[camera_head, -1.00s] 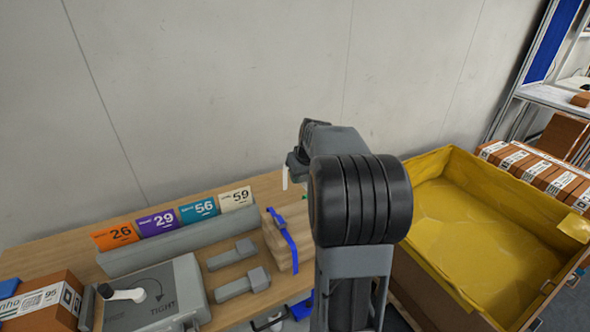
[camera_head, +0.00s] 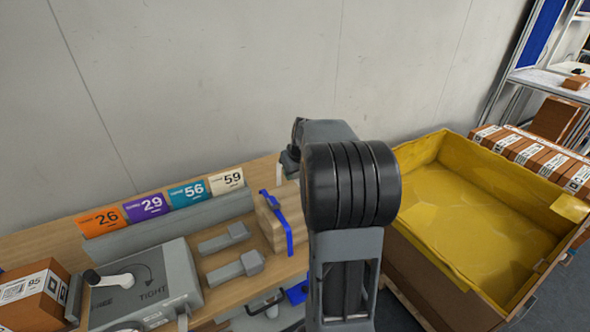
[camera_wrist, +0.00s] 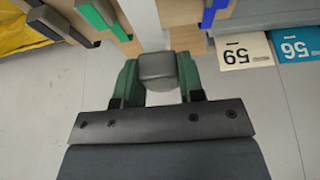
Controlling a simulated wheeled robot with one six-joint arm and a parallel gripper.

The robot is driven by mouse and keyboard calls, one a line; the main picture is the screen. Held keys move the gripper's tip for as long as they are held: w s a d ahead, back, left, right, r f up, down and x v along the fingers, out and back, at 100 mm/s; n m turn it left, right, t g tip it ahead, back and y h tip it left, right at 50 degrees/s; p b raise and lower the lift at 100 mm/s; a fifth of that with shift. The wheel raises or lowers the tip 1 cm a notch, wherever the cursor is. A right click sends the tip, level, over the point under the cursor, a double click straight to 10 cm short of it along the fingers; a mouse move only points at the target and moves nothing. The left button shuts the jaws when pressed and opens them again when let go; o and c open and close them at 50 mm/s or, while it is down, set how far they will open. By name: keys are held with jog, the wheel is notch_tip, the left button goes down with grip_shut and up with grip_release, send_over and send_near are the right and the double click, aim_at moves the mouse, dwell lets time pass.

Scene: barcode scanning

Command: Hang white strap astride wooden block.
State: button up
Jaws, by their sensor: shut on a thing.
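My gripper (camera_wrist: 158,80) is shut on the grey end piece (camera_wrist: 158,68) of the white strap (camera_wrist: 145,22). The strap runs from between the green fingertips to the top edge of the wrist view, in front of wood. In the head view, a short white part (camera_head: 279,174) shows below my gripper (camera_head: 291,160), mostly hidden by my arm. The wooden block (camera_head: 270,236) stands on the bench left of my arm, with a blue strap (camera_head: 287,232) over it. The wrist view shows a blue strap (camera_wrist: 209,14) and a green one (camera_wrist: 96,18). I cannot tell whether the white strap touches the block.
Two grey tools (camera_head: 240,266) and a grey machine (camera_head: 140,290) lie left of the block. Numbered cards (camera_head: 147,206) line a grey ledge (camera_head: 170,229) by the wall. A large yellow-lined box (camera_head: 470,205) stands right of my arm.

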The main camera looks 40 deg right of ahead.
aim_at(293, 197)
jog(key=shift+f+b, duration=3.65)
jog(key=shift+f, duration=0.95)
jog(key=o, duration=1)
jog(key=v, duration=1.4)
jog(key=shift+w, duration=0.1)
